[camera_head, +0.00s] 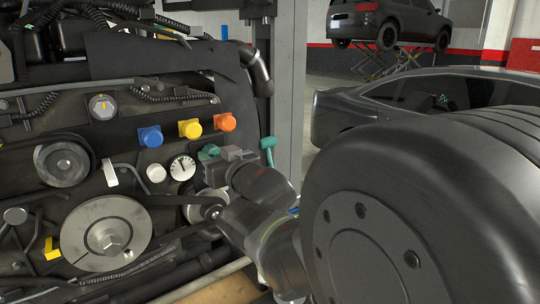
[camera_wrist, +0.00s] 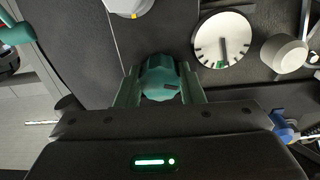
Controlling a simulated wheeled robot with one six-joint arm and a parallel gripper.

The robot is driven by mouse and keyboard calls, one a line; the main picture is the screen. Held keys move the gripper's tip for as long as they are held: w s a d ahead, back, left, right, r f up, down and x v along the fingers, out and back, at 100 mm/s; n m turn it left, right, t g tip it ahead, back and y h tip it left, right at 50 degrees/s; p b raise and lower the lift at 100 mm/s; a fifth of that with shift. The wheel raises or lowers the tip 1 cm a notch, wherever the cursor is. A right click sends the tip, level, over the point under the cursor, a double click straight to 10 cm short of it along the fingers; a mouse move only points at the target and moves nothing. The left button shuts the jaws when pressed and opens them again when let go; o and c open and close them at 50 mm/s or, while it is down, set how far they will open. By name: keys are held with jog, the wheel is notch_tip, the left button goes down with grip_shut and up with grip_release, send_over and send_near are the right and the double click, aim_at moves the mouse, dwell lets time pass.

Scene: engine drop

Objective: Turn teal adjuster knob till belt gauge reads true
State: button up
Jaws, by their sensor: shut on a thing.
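The teal adjuster knob (camera_wrist: 160,76) sits between the two fingers of my gripper (camera_wrist: 158,88) in the wrist view, and the gripper is shut on it. In the head view the knob (camera_head: 208,152) is mostly hidden by my gripper (camera_head: 219,165). The round white belt gauge (camera_wrist: 223,40) is beside the knob in the wrist view, with a dark needle and a small green mark at its lower edge. The needle appears to point down, close to the green mark. The gauge also shows in the head view (camera_head: 182,167), left of my gripper.
Blue (camera_head: 150,136), yellow (camera_head: 190,128) and orange (camera_head: 224,121) knobs line the panel above the gauge. A teal handle (camera_head: 268,144) stands right of my gripper. A white round cap (camera_head: 156,173) and belt pulleys (camera_head: 106,233) lie to the left.

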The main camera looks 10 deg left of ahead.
jog(key=shift+f, duration=0.1)
jog(key=shift+n+b, duration=1.9)
jog(key=shift+n, duration=0.8)
jog(key=o, duration=0.7)
jog(key=shift+w, duration=0.1)
